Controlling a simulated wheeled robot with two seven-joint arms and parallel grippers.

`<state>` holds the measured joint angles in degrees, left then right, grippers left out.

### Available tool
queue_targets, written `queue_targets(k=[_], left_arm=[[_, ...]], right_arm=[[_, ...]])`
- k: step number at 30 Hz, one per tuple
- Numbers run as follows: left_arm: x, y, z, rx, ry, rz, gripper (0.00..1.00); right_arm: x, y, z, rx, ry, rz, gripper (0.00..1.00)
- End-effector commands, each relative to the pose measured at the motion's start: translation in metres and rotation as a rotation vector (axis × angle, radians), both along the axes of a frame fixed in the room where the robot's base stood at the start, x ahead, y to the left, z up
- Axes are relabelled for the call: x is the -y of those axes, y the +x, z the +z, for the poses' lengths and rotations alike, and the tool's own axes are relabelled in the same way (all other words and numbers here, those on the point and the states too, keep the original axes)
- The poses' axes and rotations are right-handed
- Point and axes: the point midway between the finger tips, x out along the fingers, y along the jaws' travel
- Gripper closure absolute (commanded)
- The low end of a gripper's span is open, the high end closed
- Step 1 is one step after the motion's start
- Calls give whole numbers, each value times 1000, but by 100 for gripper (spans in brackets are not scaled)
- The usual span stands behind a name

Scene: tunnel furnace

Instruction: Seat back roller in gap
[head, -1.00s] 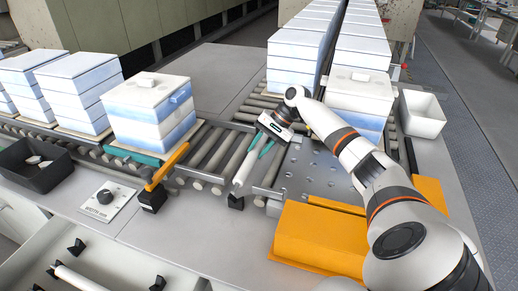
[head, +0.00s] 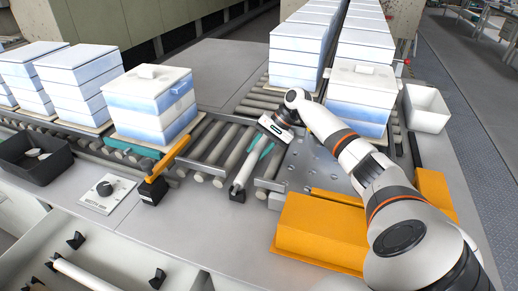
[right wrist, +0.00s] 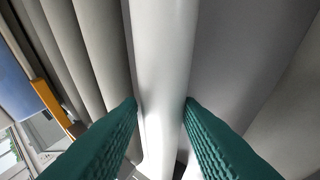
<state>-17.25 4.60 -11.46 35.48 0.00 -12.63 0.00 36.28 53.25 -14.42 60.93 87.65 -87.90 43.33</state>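The back roller (head: 240,179) is a slim white cylinder lying along the gap between the grey conveyor rollers (head: 216,144) and the perforated metal plate (head: 310,163). Its near end is by a small black support (head: 237,195); I cannot tell whether it rests in it. Its far end is hidden under my right gripper (head: 261,153). In the right wrist view the roller (right wrist: 165,60) runs between the teal fingers (right wrist: 161,104), whose tips meet its two sides. My left gripper is out of view.
Stacked blue-white boxes (head: 150,105) stand left on the conveyor, behind an orange bar (head: 168,157). An orange housing (head: 322,232) lies close right of the roller. Another white roller (head: 85,274) lies at the front left, near black holders.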

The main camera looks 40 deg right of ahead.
Motion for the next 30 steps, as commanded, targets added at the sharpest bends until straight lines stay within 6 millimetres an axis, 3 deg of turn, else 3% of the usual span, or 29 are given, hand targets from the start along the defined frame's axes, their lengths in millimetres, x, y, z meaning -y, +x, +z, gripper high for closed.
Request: queue_targets(k=[6, 11, 24, 30], left_arm=[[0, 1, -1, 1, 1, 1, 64], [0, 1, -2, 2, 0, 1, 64], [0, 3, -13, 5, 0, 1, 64], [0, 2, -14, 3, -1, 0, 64]], right_arm=[[2, -6, -10, -29, -9, 4, 47], [6, -8, -5, -30, -10, 2, 47], [49, -25, 71, -8, -10, -2, 47], [59, -30, 92, -3, -7, 0, 47]])
